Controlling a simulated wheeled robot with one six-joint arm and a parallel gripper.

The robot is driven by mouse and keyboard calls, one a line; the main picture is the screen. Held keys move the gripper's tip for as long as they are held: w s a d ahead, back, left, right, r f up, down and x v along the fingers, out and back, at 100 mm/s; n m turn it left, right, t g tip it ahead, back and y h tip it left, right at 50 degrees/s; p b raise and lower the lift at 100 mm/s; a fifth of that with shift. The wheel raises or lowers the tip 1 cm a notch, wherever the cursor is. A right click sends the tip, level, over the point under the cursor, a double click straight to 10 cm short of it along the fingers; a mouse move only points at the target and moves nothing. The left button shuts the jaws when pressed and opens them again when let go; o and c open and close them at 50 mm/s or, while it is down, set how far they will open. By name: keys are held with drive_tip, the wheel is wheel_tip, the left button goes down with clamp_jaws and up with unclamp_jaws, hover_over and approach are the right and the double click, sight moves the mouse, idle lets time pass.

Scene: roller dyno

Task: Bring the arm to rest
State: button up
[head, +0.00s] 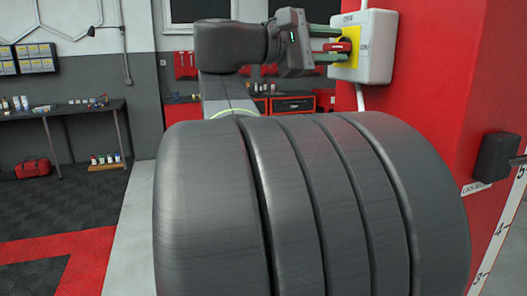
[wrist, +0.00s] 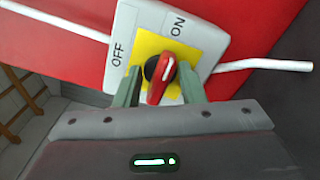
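A white switch box (head: 377,55) with a yellow plate (wrist: 190,54) is on the red wall at the upper right of the head view. Its red rotary knob (wrist: 160,80) has a black base. In the wrist view the knob's white-marked upper end leans slightly towards the ON label (wrist: 178,26), away from the OFF label (wrist: 118,52). My gripper (head: 337,45) is at the box, its two green fingers on either side of the knob. In the wrist view my gripper (wrist: 160,88) shows narrow gaps between fingers and knob.
A red wall (head: 440,90) stands close on the right, with a dark block (head: 497,157) and a scale strip beside it. A bench (head: 60,110) and a red bag (head: 33,168) are at left. Red tool drawers (head: 292,104) stand behind.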

drive_tip(key=shift+r+n+p, duration=0.1)
drive_tip(key=shift+n+p, duration=0.4)
drive_tip(key=shift+n, duration=0.6)
drive_tip(key=shift+a, duration=0.1)
